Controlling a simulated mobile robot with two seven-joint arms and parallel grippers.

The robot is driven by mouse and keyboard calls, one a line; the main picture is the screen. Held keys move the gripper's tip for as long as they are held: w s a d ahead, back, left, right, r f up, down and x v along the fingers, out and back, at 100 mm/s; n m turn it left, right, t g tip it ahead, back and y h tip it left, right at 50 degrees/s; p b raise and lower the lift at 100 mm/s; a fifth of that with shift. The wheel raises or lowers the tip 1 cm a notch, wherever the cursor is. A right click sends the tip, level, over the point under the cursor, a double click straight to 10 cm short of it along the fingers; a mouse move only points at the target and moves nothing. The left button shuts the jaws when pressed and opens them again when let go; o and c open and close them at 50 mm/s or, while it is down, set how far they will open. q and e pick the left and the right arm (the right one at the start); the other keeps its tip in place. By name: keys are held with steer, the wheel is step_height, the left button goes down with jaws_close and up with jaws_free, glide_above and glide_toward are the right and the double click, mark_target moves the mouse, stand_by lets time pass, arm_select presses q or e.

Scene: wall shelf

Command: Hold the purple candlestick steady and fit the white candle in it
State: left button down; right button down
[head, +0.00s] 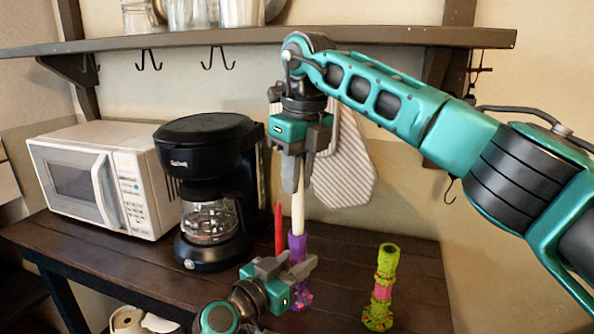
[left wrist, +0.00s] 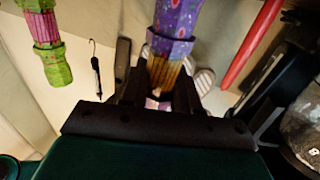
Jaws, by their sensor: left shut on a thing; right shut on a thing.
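The purple candlestick (head: 297,246) stands upright on the dark table, and it also shows in the left wrist view (left wrist: 178,20). My left gripper (head: 298,268) is shut around its middle, with the fingers on either side of it. The white candle (head: 298,212) is upright directly above the candlestick. My right gripper (head: 302,185) points down and is shut on the candle's upper part. The candle's lower end meets the candlestick's top in the head view; I cannot tell whether it is inside the socket.
A red candle (head: 278,230) stands close left of the candlestick. A green and pink candlestick (head: 383,285) stands to the right. A coffee maker (head: 205,150) and white microwave (head: 75,180) are at the left. A shelf (head: 250,37) and striped cloth (head: 345,165) are behind.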

steer(key=shift+f, duration=0.85)
steer(key=c, duration=1)
jaws_free()
steer(key=r, duration=0.8)
steer(key=s+d+r, duration=0.1)
steer(key=r, duration=0.3)
arm_select(q)
steer(key=c, duration=0.8)
jaws_free()
steer(key=shift+o, duration=0.2)
